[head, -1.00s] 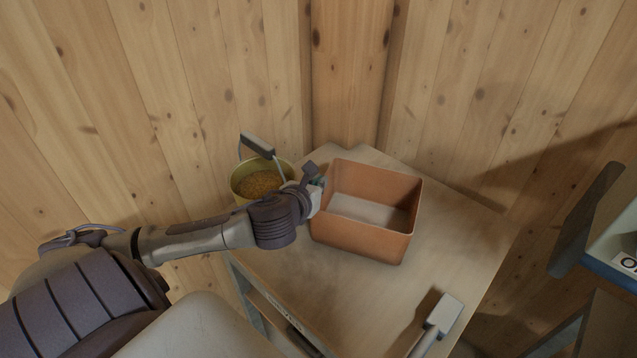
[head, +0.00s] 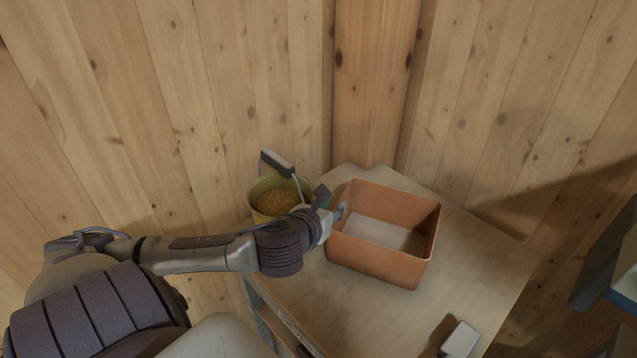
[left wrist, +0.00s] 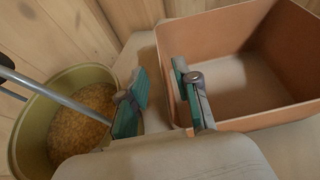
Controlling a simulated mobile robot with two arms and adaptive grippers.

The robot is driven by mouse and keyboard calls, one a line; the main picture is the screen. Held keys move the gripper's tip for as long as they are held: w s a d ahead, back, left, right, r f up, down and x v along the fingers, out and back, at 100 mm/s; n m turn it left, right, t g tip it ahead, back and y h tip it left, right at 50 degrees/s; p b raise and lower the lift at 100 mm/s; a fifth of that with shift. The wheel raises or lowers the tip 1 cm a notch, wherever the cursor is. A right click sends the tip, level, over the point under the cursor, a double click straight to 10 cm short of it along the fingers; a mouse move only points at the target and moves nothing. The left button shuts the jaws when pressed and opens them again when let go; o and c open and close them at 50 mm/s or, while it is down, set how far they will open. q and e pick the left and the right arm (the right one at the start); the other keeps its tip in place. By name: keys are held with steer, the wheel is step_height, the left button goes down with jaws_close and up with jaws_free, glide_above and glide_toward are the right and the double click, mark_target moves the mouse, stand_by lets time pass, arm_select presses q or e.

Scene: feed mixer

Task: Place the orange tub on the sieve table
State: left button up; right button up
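The orange tub (head: 378,263) stands upright and looks empty on a pale worn table (head: 480,265), near its back corner. My left gripper (head: 338,213) is at the tub's left wall in the head view. In the left wrist view the two fingers of my left gripper (left wrist: 160,100) are apart. One finger is outside the tub, and the other is over or inside its near left wall (left wrist: 168,65); a gap shows between the outer finger and the wall. My right gripper is out of view. I cannot tell from any label which table is the sieve table.
A yellow-green bucket (head: 257,205) of golden grain with a raised handle stands just left of the tub, close to my left gripper. A pale-headed tool (head: 460,340) lies at the table's front. Wooden walls (head: 230,80) close off the back. Another unit (head: 610,260) stands at right.

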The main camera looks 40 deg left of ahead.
arm_select(q)
steer(key=p+v, duration=0.5)
steer(key=v, duration=0.4)
stand_by(0.4)
